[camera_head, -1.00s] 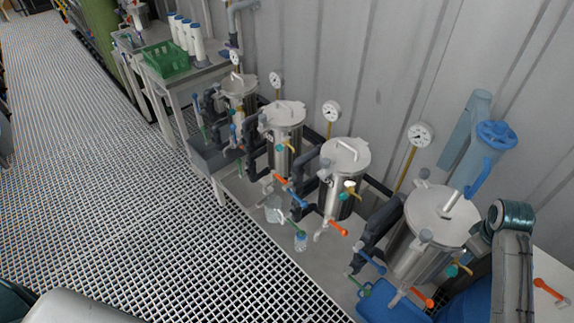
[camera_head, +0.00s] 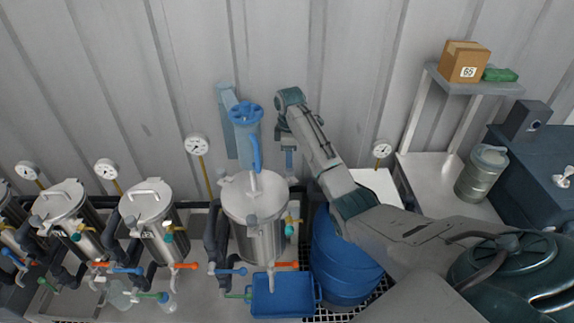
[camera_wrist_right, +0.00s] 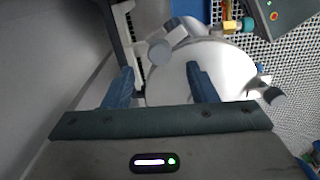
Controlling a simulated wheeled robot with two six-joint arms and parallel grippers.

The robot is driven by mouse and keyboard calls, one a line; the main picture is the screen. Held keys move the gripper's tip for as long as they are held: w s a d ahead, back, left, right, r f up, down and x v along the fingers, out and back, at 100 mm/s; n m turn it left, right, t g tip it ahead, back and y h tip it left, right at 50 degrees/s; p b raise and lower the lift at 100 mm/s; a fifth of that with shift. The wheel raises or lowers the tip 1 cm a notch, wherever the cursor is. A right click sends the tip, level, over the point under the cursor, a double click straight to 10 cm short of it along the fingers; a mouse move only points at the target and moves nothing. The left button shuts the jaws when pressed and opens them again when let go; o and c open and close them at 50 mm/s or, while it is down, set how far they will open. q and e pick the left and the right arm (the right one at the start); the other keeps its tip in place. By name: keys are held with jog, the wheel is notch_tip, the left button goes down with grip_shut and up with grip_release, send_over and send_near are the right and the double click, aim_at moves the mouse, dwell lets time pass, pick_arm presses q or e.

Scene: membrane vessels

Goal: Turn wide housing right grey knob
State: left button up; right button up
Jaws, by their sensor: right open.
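The wide housing (camera_head: 252,195) is the widest steel vessel, with a pale round lid and a handle. Its right grey knob (camera_head: 292,181) sits at the right edge of the lid. My right gripper (camera_head: 289,160) hangs just above and behind that knob, fingers pointing down, apart from it. In the wrist view the two blue fingers (camera_wrist_right: 160,86) are spread, with nothing held between them. The lid (camera_wrist_right: 225,65) lies beyond them. A grey knob (camera_wrist_right: 160,52) shows past the gap between the fingers, and another (camera_wrist_right: 273,95) at the lid's right. My left gripper is out of view.
A blue barrel (camera_head: 340,255) and blue tray (camera_head: 283,297) are below. A pressure gauge (camera_head: 196,144) rises at the back left. Narrower vessels (camera_head: 160,230) stand to the left. The corrugated wall is close behind.

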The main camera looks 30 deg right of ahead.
aim_at(292, 175)
notch_tip(292, 175, down, 4)
jog(key=shift+f+p, duration=0.15)
jog(key=shift+p, duration=0.5)
jog(key=shift+f, duration=0.75)
jog(key=c, duration=1)
